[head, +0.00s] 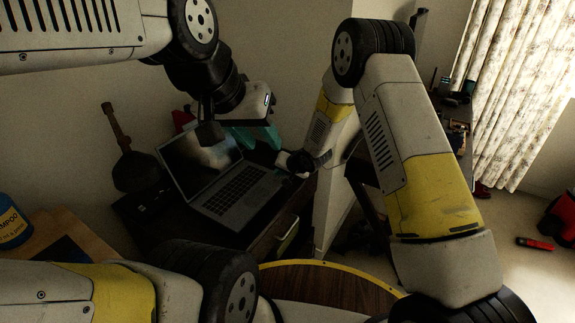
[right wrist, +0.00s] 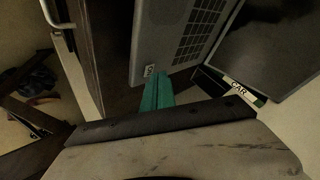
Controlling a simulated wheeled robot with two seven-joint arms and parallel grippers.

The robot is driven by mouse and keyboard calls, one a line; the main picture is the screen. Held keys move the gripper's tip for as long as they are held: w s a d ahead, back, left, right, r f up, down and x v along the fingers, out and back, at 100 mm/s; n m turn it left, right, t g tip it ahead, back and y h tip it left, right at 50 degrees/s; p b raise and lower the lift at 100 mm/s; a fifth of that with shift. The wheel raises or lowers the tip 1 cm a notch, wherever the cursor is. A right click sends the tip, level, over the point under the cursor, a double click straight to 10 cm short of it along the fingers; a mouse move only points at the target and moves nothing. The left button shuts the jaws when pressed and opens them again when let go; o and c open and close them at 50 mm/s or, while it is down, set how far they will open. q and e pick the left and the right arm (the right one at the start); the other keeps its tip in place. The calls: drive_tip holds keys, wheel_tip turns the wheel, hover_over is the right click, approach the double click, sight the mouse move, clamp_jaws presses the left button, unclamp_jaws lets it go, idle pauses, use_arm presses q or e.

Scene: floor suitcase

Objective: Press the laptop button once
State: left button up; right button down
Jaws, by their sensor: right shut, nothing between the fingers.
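The open laptop (head: 236,192) stands on a dark desk, its screen (head: 196,160) tilted back. In the right wrist view its keyboard side (right wrist: 175,35) fills the top middle, and a small pale square with a dark mark (right wrist: 149,71), which looks like the button, sits at its near corner. My right gripper (head: 288,160) is at the laptop's right side. Its teal fingers (right wrist: 157,88) are shut and empty, with their tips close beside the pale square; I cannot tell if they touch. My left gripper (head: 256,137) is above and behind the laptop, its teal fingers apart.
The dark desk (head: 262,244) has a drawer handle in front. A dark object with a brown handle (head: 135,170) stands left of the laptop. A box or book marked "CAR" (right wrist: 240,92) lies near the screen. A blue bottle (head: 12,222) is at the far left.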

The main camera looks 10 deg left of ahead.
drive_tip(key=shift+f, duration=0.45)
idle(0.6)
drive_tip(key=shift+s+d+f, duration=0.1)
drive_tip(key=shift+s+f, duration=0.15)
drive_tip(key=shift+f, duration=0.25)
idle(0.5)
drive_tip(key=shift+r, duration=0.1)
drive_tip(key=shift+w+r, duration=0.1)
drive_tip(key=shift+r, duration=0.8)
drive_tip(key=shift+w+r, duration=0.1)
drive_tip(key=shift+r, duration=2.5)
